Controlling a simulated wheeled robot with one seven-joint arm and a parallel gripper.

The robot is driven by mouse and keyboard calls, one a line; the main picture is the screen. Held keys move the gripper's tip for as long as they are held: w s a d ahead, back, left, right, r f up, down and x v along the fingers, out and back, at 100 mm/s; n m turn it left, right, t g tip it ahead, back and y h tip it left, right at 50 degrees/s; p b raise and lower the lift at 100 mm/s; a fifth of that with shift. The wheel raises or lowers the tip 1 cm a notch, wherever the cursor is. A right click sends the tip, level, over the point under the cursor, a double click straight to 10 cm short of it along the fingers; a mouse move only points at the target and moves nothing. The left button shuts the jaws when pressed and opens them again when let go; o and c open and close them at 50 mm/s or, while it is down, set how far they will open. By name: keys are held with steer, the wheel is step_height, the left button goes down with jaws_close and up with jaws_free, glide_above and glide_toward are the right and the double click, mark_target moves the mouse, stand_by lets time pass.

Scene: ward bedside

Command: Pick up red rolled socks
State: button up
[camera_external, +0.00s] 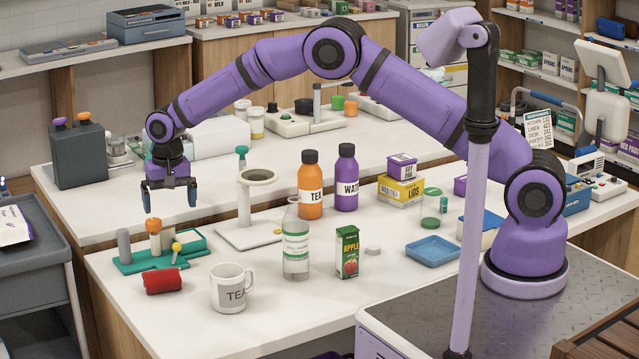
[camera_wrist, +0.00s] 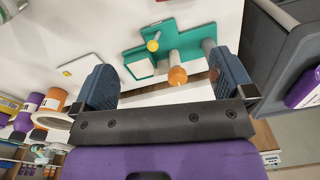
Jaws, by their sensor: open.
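The red rolled socks (camera_external: 163,281) lie on the white counter near its front left edge, in front of a green stand (camera_external: 140,265). They show as a short red roll in the external view. I cannot see them in the wrist view. My gripper (camera_external: 170,200) is open and empty, pointing down, high above the counter and behind the socks in the external picture. In the wrist view its two blue fingers (camera_wrist: 165,80) are spread wide, with the green stand (camera_wrist: 158,50) showing beyond and between them.
The green stand bears an orange-topped peg (camera_external: 154,236), a grey post (camera_external: 124,246) and a yellow knob (camera_external: 176,247), close to the socks. A white mug (camera_external: 232,288) stands right of them. A clear bottle (camera_external: 296,245) and a juice carton (camera_external: 347,252) stand farther right. A grey cart (camera_external: 35,255) is at left.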

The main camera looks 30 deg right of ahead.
glide_above(160, 268)
step_height(160, 268, down, 7)
steer(key=shift+r, duration=0.1)
step_height(160, 268, down, 11)
steer(key=shift+r, duration=0.1)
steer(key=c, duration=0.6)
steer(key=shift+r, duration=0.15)
